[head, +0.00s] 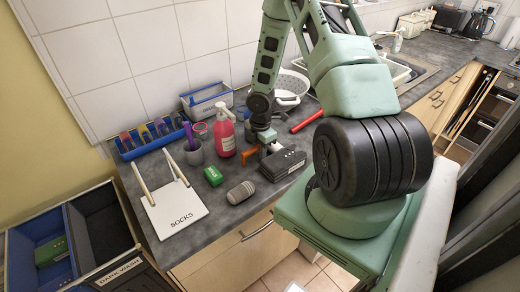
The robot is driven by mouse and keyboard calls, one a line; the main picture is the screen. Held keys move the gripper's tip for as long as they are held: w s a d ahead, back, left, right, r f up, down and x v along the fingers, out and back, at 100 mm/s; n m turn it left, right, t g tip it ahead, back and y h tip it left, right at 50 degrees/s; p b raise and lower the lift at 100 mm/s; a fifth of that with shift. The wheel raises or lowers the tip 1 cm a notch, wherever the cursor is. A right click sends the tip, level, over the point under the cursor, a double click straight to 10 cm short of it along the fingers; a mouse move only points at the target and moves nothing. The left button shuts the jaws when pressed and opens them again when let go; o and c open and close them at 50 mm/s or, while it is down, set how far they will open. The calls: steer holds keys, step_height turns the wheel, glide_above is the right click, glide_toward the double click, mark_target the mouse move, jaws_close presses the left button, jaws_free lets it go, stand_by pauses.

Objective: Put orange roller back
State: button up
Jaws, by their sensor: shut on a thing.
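The orange roller (250,154) shows as a small orange piece beside my gripper (267,143), low over the grey counter. My gripper is shut on it, and the jaws hide part of it. I cannot tell whether it touches the counter. A blue rack (126,155) at the back left of the counter, by the wall, holds several coloured pieces in a row.
A SOCKS board (173,209) lies front left. A blue-white basket (207,98) stands behind.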

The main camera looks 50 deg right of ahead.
steer(key=o, duration=1)
step_height(320, 180, up, 17)
steer(key=shift+d+r+p, duration=0.1)
steer(key=shift+r+p, duration=0.05)
steer(key=shift+p, duration=0.2)
